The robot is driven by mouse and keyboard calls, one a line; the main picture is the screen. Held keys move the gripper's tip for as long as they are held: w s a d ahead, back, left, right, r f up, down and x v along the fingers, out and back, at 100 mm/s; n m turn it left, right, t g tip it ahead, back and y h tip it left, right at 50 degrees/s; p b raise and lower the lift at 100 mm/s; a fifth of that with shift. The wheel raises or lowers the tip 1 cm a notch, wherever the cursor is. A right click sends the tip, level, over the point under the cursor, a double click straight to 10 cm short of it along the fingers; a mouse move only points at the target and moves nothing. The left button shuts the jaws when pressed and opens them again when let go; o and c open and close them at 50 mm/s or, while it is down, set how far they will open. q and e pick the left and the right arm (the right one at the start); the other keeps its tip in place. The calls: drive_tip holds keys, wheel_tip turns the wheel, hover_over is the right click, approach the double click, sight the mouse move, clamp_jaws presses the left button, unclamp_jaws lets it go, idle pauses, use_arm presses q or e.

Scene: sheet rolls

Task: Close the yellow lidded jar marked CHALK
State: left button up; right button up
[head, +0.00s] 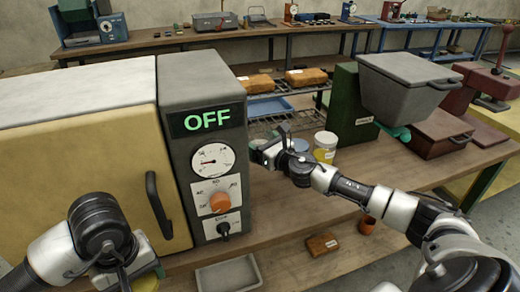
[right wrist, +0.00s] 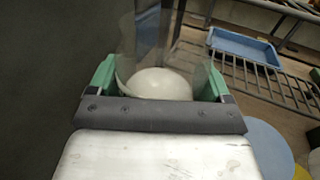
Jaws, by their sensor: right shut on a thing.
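A yellow jar (head: 325,147) with a pale top stands on the bench right of the oven. Its label is too small to read, and I cannot tell whether its lid is seated. My right gripper (head: 266,149) is left of this jar, close to the oven's control panel. In the right wrist view its green fingertips (right wrist: 160,82) are shut on a clear, glass-like thing (right wrist: 147,45) with a pale white rounded shape (right wrist: 160,84) in or behind it. My left arm is at the lower left in the head view; its fingers are not clear.
The oven (head: 203,105) reads OFF. A light-blue round thing (head: 300,145) stands between my right wrist and the jar; a pale blue disc shows in the wrist view (right wrist: 256,152). A wire rack with a blue tray (head: 270,107) is behind. A grey bin (head: 405,85) stands right.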

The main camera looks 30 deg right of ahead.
use_arm(q)
drive_tip(key=shift+r, duration=0.2)
use_arm(e)
drive_tip(key=shift+r, duration=0.5)
drive_tip(key=o, duration=0.5)
drive_tip(key=c, duration=0.6)
drive_tip(key=shift+f, duration=0.15)
